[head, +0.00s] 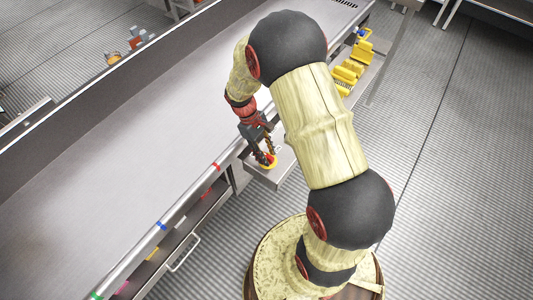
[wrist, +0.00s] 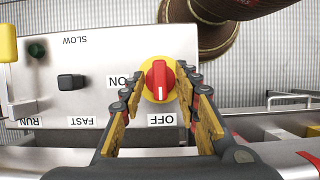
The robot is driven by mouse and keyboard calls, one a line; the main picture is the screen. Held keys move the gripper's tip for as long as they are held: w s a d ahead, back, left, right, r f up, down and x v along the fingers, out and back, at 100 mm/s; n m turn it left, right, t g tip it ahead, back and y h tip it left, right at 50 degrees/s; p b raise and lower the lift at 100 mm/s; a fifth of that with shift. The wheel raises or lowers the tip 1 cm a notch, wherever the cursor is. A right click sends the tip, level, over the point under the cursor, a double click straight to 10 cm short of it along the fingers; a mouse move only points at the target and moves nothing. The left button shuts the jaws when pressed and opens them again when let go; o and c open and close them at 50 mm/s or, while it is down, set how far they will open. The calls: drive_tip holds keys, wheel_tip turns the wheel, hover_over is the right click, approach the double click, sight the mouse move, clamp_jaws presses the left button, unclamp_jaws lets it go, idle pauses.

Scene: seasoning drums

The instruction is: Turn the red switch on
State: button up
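The red switch (wrist: 159,80) is a red knob on a round yellow base, on a light grey panel (wrist: 160,42). Its white mark points down at the OFF label (wrist: 160,119). The ON label (wrist: 120,82) is to its left. My gripper (wrist: 161,84) is open, with one finger on each side of the knob; I cannot tell whether they touch it. In the head view my gripper (head: 265,155) is at the panel beside the long metal table, and the yellow base of the switch (head: 268,164) shows under its fingertips.
The long metal conveyor table (head: 130,130) runs alongside. Yellow parts (head: 347,72) stand beyond my arm. A metal handle (head: 184,254) juts out below the table edge.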

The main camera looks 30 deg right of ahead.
drive_tip(key=shift+c, duration=1.2)
